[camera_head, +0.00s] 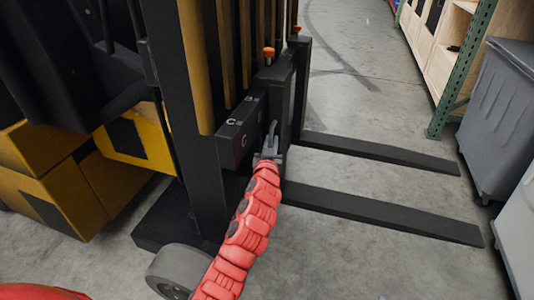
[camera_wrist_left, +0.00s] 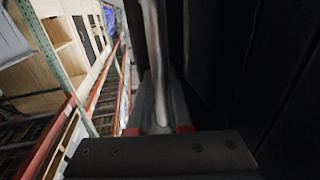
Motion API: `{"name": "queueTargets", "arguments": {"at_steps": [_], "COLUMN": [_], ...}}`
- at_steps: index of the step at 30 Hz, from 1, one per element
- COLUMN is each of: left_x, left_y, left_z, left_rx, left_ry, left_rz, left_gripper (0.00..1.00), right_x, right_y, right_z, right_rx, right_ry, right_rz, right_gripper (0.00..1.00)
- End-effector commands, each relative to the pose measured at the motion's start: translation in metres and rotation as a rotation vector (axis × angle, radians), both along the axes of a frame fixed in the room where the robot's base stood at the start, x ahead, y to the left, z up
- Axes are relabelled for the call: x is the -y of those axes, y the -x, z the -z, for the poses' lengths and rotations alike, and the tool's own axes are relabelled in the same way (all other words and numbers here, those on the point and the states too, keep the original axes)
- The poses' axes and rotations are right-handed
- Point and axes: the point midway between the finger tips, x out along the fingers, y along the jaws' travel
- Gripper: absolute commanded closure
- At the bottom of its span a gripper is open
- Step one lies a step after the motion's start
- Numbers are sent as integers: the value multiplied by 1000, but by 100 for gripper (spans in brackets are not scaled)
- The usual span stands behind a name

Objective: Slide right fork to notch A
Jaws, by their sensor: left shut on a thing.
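The forklift's near fork (camera_head: 380,213), on its right side, lies low over the floor and points right. The far fork (camera_head: 380,151) runs roughly parallel to it. The dark carriage bar (camera_head: 240,128) carries small white marks; one looks like a C, and I cannot read the others surely. An orange-topped pin (camera_head: 268,54) stands above the near fork's dark shank, another (camera_head: 296,31) above the far one. My left gripper (camera_head: 270,150) is shut at the near shank; the wrist view shows a pale grey bar (camera_wrist_left: 155,65) between its fingers (camera_wrist_left: 158,130). My right gripper is not in view.
The forklift's yellow body (camera_head: 70,175) and wheel (camera_head: 172,272) stand at the left. Grey bins (camera_head: 500,115) and a green-posted rack (camera_head: 462,75) line the right. Open concrete floor (camera_head: 370,50) lies beyond the forks.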

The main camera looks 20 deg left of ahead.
Motion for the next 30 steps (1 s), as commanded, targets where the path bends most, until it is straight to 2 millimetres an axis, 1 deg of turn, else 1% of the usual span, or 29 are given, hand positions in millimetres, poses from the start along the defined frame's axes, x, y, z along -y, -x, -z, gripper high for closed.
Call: {"name": "queueTargets", "arguments": {"at_steps": [2,10,11,15,16,25,28,30], "left_x": [2,3,3,3,3,3,3,4], "left_y": [-3,-2,-2,-2,-2,-1,4,11], "left_z": [1,2,2,2,2,1,1,3], "left_rx": [-1,-3,-4,-3,-3,-1,-1,-3], "left_ry": [3,2,3,2,2,2,0,0], "left_rz": [4,6,6,6,6,5,6,5], "left_gripper": [100,100,79,54,53,53,53,53], "right_x": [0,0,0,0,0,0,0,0], "right_y": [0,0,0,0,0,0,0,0], "right_z": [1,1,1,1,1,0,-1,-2], "right_rx": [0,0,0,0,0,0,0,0], "right_ry": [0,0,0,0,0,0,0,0], "right_rz": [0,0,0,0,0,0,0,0], "right_gripper": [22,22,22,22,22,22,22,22]}}
